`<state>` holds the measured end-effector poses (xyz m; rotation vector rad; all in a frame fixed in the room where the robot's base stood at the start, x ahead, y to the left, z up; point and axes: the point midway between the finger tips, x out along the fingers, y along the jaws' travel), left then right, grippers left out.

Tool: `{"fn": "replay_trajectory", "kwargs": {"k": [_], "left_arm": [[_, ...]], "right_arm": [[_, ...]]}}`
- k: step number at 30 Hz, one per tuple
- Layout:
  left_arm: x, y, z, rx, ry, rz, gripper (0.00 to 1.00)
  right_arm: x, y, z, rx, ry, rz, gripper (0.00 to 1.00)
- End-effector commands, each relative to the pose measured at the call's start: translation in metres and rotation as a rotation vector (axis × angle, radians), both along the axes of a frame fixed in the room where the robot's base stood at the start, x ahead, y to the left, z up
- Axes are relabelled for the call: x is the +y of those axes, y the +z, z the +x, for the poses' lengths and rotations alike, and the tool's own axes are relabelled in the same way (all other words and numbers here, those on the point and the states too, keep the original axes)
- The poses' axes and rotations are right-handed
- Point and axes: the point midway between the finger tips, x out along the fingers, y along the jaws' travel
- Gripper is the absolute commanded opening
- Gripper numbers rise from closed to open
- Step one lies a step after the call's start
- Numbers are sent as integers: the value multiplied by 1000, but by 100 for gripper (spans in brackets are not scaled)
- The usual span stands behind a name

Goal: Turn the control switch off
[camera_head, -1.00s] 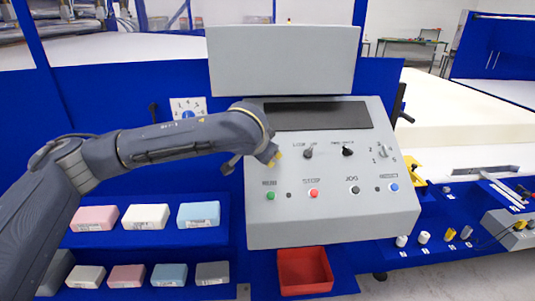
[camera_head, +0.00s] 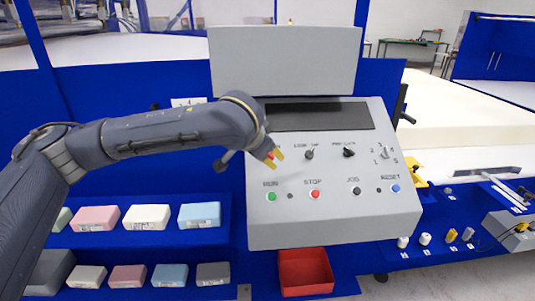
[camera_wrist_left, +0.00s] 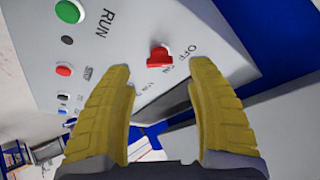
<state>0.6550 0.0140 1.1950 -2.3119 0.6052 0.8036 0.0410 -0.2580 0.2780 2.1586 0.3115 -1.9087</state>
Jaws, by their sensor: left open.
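The control switch is a red knob on the sloped grey panel (camera_head: 330,222), with OFF printed beside it. The knob (camera_wrist_left: 159,57) shows in the left wrist view, ahead of and between my two yellow fingers. My left gripper (camera_head: 274,157) is open at the panel's upper left, and a bit of red shows between its fingertips in the head view. In the left wrist view the gripper (camera_wrist_left: 165,92) has a wide gap and nothing gripped. Whether a fingertip touches the knob I cannot tell. My right gripper is not in view.
Close to the switch are the green RUN button (camera_head: 271,197) and red STOP button (camera_head: 315,194). Two black knobs (camera_head: 309,154) (camera_head: 348,153) sit to its right. A dark display (camera_head: 318,117) is above. Foam blocks (camera_head: 148,217) lie left; a red tray (camera_head: 304,272) is below.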

Motion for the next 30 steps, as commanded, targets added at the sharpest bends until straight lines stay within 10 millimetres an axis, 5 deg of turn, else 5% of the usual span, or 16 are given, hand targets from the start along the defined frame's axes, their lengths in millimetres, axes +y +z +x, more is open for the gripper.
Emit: {"fn": "replay_trajectory", "kwargs": {"k": [12,30], "left_arm": [[13,41,-43,-2,0,1,56],[17,47,-52,3,2,0,56]], "right_arm": [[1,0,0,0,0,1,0],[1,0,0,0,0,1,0]]}}
